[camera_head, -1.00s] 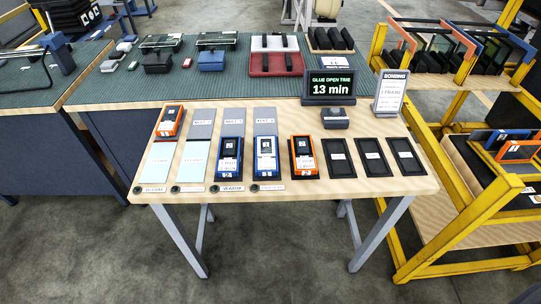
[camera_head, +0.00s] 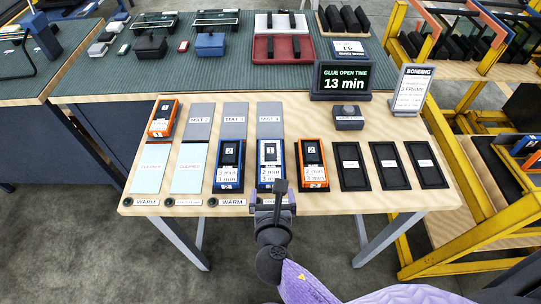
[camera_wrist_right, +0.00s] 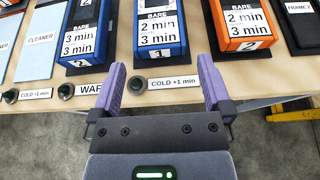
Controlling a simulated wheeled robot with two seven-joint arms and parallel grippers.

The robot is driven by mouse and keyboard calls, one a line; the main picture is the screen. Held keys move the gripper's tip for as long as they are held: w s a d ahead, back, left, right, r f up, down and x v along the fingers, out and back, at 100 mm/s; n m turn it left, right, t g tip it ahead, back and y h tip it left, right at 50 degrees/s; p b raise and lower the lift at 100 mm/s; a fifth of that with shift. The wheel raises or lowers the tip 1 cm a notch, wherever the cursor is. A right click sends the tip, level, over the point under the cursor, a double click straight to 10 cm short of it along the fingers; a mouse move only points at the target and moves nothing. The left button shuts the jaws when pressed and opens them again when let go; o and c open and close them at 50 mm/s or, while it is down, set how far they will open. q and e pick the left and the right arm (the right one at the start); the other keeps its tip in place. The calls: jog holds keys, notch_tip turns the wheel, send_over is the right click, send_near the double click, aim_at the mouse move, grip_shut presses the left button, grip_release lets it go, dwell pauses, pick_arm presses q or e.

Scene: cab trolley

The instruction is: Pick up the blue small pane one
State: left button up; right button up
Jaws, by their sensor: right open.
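The blue small pane one (camera_head: 271,176) lies on the wooden table, in the middle of the row, with a white label; in the right wrist view the blue pane (camera_wrist_right: 158,52) shows its tag "1" at the near end. Another blue pane (camera_head: 229,177) tagged "2" lies to its left, and an orange pane (camera_head: 312,176) tagged "2" to its right. My right gripper (camera_head: 271,187) is at the near end of the blue pane one. In the right wrist view its two purple fingers (camera_wrist_right: 162,80) are apart, with nothing between them. My left gripper is not in view.
Black frames (camera_head: 387,179) lie to the right and pale cleaner pads (camera_head: 150,169) to the left. Another orange pane (camera_head: 162,118) lies at the far left. The timer (camera_head: 343,80) reading 13 min and a sign (camera_head: 411,90) stand at the back right.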

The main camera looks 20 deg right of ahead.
aim_at(271, 185)
jog(key=b+x, duration=0.1)
jog(key=x, duration=0.2)
jog(key=b+x, duration=0.1)
jog(key=x, duration=0.2)
jog(key=shift+a+f+b, duration=0.15)
jog(key=shift+f+b, duration=0.2)
jog(key=shift+f, duration=0.05)
jog(key=shift+w, duration=0.25)
